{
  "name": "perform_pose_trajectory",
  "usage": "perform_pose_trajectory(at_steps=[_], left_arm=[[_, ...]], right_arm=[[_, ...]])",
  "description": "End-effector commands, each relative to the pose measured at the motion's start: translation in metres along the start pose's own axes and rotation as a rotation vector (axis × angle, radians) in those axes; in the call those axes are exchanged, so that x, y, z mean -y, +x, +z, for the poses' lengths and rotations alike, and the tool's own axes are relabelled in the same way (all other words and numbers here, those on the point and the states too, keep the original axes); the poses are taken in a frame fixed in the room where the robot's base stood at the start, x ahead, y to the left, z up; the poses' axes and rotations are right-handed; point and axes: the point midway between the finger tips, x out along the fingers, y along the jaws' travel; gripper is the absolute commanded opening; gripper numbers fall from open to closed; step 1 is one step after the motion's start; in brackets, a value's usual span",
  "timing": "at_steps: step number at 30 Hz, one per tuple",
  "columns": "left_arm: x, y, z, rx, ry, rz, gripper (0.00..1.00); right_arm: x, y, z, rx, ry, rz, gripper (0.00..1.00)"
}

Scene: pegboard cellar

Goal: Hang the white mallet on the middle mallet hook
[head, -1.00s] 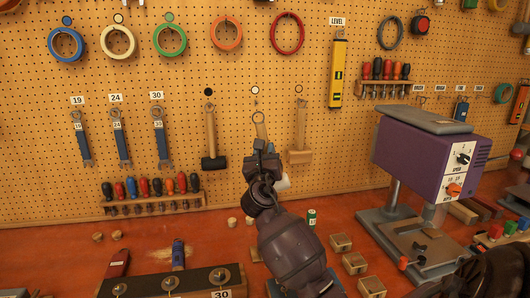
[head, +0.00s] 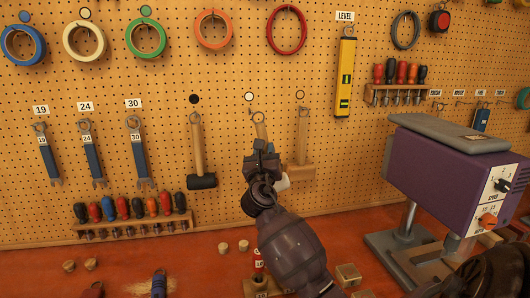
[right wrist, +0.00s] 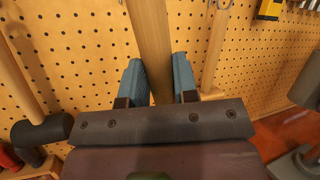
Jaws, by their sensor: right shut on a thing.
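My right gripper (head: 262,152) is shut on the handle of the white mallet (head: 260,131), in front of the pegboard. The handle stands nearly upright with its ring end up; it also shows between the two fingers in the right wrist view (right wrist: 150,40). The white head (head: 283,184) peeks out behind my wrist. The middle mallet hook (head: 250,111) is under the white ring marker, just left of the handle's ring. I cannot tell whether the ring touches the hook. My left gripper is not in view.
A black mallet (head: 202,181) hangs at left and a wooden mallet (head: 301,130) at right, close to my gripper. A screwdriver rack (head: 135,225) is low at left. A purple drill press (head: 450,180) stands at right on the red bench (head: 200,262).

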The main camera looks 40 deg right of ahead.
Motion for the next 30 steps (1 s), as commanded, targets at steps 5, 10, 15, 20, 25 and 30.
perform_pose_trajectory(at_steps=[5,10,15,20,25,30], left_arm=[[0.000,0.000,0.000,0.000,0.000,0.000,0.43],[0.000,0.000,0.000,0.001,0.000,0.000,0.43],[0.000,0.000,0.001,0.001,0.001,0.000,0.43],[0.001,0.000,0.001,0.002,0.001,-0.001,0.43],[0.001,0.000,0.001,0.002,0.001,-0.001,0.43],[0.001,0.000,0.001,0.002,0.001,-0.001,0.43]], right_arm=[[0.000,0.000,0.001,0.002,0.000,0.000,0.00],[-0.001,0.003,0.000,0.002,0.000,-0.001,0.00],[-0.004,0.009,-0.002,0.002,0.000,-0.002,0.00],[-0.006,0.015,-0.005,0.003,0.000,-0.001,0.00],[-0.010,0.022,-0.008,0.002,0.001,-0.001,0.00],[-0.013,0.029,-0.011,0.003,0.000,-0.001,0.00]])
